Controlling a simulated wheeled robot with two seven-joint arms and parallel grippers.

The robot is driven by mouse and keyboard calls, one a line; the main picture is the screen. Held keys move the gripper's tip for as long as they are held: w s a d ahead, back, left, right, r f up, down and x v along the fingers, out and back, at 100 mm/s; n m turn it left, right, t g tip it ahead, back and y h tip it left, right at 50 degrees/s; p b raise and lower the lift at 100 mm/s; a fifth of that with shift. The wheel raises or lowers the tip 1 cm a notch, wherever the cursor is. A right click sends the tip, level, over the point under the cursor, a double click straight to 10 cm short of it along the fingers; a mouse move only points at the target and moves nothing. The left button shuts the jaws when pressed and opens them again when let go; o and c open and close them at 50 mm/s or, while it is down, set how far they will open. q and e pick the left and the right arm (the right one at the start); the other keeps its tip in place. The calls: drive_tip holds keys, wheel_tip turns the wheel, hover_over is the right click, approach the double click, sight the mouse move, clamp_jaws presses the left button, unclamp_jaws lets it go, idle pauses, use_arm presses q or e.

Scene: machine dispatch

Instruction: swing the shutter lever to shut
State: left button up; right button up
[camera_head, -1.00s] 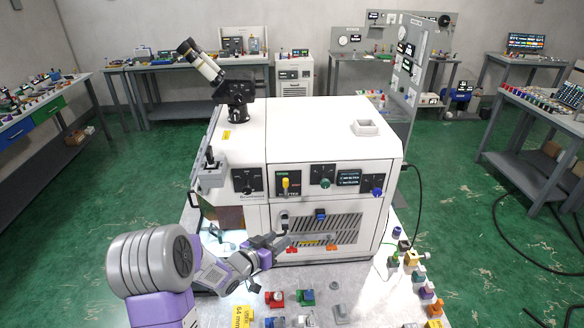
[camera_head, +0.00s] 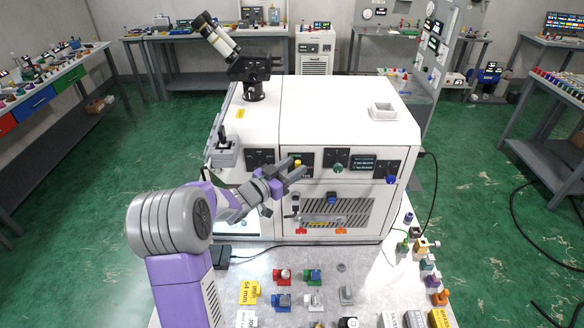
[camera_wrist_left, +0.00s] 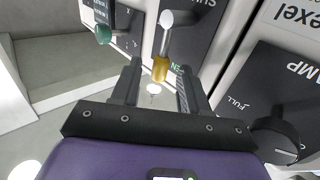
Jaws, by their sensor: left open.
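The shutter lever (camera_head: 297,162) has a yellow knob and sits on a dark panel on the front of the white machine (camera_head: 345,110). In the left wrist view the lever (camera_wrist_left: 161,68) shows as a metal rod with a yellow end, beside partly hidden green letters ending in "EN". My left gripper (camera_head: 290,176) is at this panel. In the wrist view its open fingers (camera_wrist_left: 158,76) stand on either side of the yellow end, with gaps showing. The fingers hide part of the panel in the head view. My right gripper is not in view.
A green-tipped knob (camera_head: 338,167) and a blue knob (camera_head: 391,178) sit right of the lever. A black lamp knob (camera_wrist_left: 275,138) is close to one finger in the wrist view. Small coloured parts (camera_head: 312,276) lie on the table below.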

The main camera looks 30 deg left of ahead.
use_arm(q)
clamp_jaws()
